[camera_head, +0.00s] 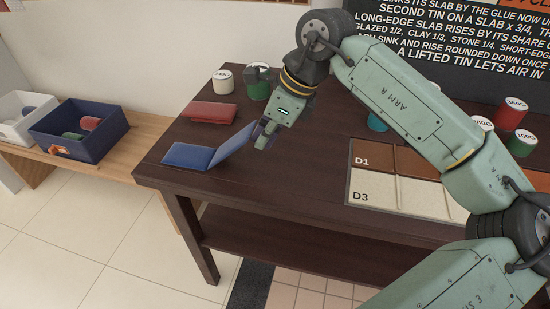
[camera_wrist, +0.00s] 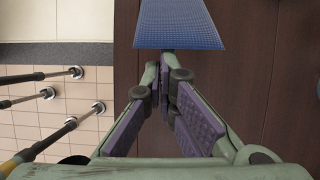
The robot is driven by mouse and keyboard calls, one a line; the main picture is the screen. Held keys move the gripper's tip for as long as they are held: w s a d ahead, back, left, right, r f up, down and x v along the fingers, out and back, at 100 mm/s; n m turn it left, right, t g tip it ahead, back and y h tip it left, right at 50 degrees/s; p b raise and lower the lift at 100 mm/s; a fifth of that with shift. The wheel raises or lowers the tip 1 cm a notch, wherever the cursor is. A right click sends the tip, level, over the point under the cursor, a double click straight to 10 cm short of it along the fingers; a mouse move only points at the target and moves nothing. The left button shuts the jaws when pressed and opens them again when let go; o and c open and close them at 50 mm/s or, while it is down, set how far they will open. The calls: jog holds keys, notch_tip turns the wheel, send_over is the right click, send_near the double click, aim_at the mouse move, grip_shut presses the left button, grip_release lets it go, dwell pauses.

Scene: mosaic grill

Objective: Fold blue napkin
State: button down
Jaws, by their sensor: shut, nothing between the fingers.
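The blue napkin (camera_head: 187,155) lies near the left front part of the dark table. Its left part is flat, and its right flap (camera_head: 233,146) stands up at a slant, leaning to the right. The slanted blue surface also shows at the top of the wrist view (camera_wrist: 180,24). My gripper (camera_head: 262,138) is at the right edge of the raised flap, just above the table. In the wrist view its purple-padded fingers (camera_wrist: 168,75) are shut and empty, close to the napkin's edge. Whether they touch it I cannot tell.
A folded red napkin (camera_head: 211,112) lies behind the blue one. Tins (camera_head: 223,82) stand at the back. A tray with labelled compartments (camera_head: 372,190) is to the right. A navy bin (camera_head: 79,130) and a white bin (camera_head: 26,117) sit on a lower wooden bench at the left.

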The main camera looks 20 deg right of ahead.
jog(key=w+a+r+b, duration=0.1)
jog(key=w+a+r, duration=0.5)
jog(key=a, duration=0.3)
jog(key=w+a+f+g+h+p, duration=0.2)
jog(key=w+a, duration=0.5)
jog(key=a, duration=0.4)
jog(key=shift+a+f+g+h+p, duration=0.3)
jog(key=shift+f+h+p, duration=0.25)
jog(key=shift+h+p, duration=0.5)
jog(key=shift+r, duration=0.1)
